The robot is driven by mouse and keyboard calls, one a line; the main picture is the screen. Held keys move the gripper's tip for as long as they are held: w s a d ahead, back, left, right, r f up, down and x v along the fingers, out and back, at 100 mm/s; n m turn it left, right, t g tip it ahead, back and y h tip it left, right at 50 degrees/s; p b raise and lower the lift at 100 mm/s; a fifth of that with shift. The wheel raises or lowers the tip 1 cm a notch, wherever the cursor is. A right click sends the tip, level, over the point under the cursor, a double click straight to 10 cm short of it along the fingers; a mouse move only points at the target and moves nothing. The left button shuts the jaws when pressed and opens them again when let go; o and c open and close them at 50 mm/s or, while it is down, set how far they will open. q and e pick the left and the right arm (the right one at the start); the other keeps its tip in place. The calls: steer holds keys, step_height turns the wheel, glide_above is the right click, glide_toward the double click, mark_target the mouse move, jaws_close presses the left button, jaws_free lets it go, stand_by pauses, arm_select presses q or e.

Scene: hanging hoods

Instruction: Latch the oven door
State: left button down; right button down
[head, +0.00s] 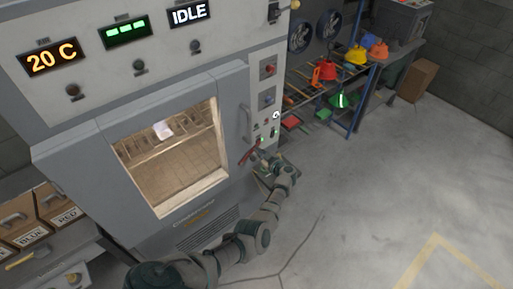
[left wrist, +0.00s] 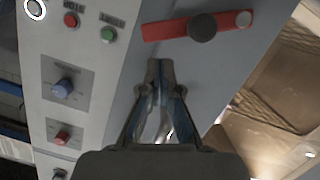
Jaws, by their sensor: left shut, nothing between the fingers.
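The grey oven door (head: 95,170) has a large lit window and looks closed or nearly so; I cannot tell whether it sits fully flush. A red latch bar (head: 250,151) is at the door's right edge, below the grey door handle (head: 245,124). In the left wrist view the red latch (left wrist: 165,30) has a dark round pivot and a pale spot at its right end. My left gripper (head: 264,161) is beside the latch; its fingertips, also in the left wrist view (left wrist: 160,68), are shut and empty, a little apart from the bar in the picture. My right gripper is out of view.
A control panel (head: 267,88) with knobs and buttons is right of the door; its red button (left wrist: 71,20) and blue knob (left wrist: 63,88) are near my gripper. A rack with coloured hard hats (head: 355,55) stands beyond. The floor (head: 370,190) at right is clear.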

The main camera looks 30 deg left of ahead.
arm_select(q)
steer(key=v, duration=0.7)
steer(key=shift+d, duration=0.45)
steer(key=shift+w+a+f, duration=0.15)
steer(key=shift+a+f, duration=0.1)
steer(key=shift+a, duration=0.05)
